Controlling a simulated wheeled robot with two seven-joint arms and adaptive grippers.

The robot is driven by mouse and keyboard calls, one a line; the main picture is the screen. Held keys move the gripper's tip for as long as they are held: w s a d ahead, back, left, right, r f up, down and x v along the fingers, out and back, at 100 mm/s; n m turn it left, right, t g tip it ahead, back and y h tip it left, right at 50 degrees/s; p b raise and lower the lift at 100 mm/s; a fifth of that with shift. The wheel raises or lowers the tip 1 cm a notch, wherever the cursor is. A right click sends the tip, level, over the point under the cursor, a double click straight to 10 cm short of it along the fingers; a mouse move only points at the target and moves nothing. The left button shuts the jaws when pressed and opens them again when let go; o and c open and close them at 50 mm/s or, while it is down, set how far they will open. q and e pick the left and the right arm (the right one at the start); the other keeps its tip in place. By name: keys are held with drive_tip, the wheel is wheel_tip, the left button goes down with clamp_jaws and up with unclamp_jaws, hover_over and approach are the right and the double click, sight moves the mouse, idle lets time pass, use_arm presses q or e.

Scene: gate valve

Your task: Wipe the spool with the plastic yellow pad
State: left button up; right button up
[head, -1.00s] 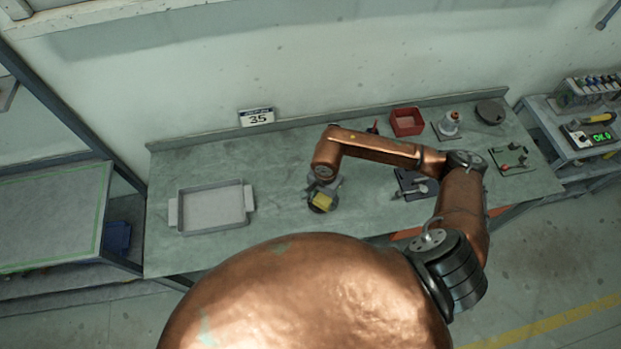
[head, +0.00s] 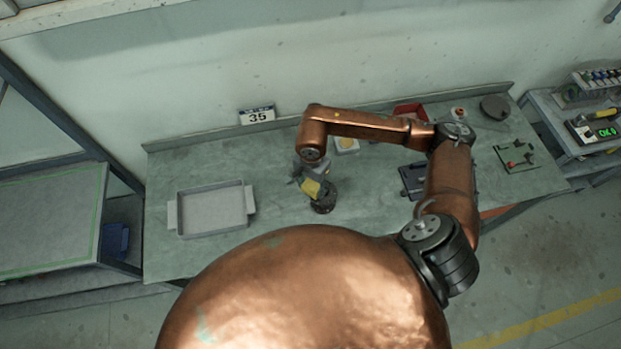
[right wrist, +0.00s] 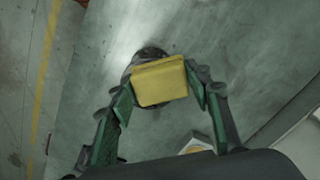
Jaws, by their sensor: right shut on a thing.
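The yellow pad (head: 311,188) is held between the fingers of my right gripper (head: 309,184), which is shut on it. In the right wrist view the pad (right wrist: 159,82) sits between the two green-lined fingers of the gripper (right wrist: 160,86). The spool (head: 323,203), a dark round piece, stands on the bench just below and right of the pad. I cannot tell whether pad and spool touch. My left gripper is not in view.
A grey tray (head: 183,234) stands on the bench at left. A small block with a yellow round top (head: 346,144) lies behind my forearm. A dark fixture (head: 411,180), a red bin (head: 409,109) and a tool mat (head: 521,166) are at right. The bench between tray and spool is clear.

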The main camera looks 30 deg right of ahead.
drive_tip(key=shift+w+r, duration=0.25)
drive_tip(key=shift+r, duration=0.6)
drive_tip(key=shift+s+r+p, duration=0.1)
drive_tip(key=shift+r+p, duration=0.4)
drive_tip(key=shift+r, duration=0.6)
